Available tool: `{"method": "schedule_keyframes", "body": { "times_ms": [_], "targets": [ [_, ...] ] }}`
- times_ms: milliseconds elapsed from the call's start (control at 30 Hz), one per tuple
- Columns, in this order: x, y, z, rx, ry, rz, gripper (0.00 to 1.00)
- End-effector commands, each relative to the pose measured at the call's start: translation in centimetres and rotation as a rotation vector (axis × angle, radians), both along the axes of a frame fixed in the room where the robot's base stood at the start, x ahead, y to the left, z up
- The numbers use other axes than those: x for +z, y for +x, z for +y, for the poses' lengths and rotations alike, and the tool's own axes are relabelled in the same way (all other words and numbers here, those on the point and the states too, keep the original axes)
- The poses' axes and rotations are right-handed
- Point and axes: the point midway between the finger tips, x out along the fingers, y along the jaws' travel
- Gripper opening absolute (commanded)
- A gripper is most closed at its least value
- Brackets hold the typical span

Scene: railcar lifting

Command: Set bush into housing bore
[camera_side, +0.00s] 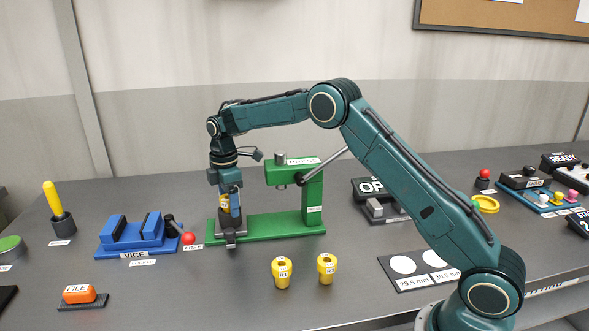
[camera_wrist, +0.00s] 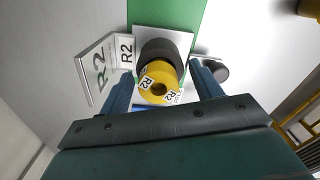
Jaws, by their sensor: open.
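In the wrist view a yellow bush (camera_wrist: 158,84) marked R2, with a round hole in its end, stands at the mouth of a dark round housing (camera_wrist: 158,50). How deep it sits in the bore I cannot tell. My gripper (camera_wrist: 162,76) is open, with one blue finger on each side of the bush and gaps showing. In the side view my gripper (camera_side: 230,214) points down over the left end of the green press base (camera_side: 270,226); a bit of yellow shows between its fingers. Two more yellow bushes (camera_side: 282,272) (camera_side: 326,268) stand upright in front of the press.
The green press column (camera_side: 313,195) and its ram stand right of my gripper. A blue vice (camera_side: 130,233) with a red-knobbed lever is at left, an orange file block (camera_side: 80,294) in front of it. A size gauge plate (camera_side: 410,285) lies at right.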

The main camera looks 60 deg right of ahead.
Motion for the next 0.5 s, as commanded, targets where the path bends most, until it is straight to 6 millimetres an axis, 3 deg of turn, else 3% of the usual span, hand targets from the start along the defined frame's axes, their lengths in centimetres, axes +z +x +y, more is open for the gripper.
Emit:
{"method": "schedule_keyframes", "body": {
  "times_ms": [267, 500],
  "targets": [
    [2.0, 0.1, 0.0, 0.000, 0.000, -0.004, 0.64],
    [5.5, 0.1, 0.0, 0.000, -0.001, -0.006, 0.64]
  ]
}}
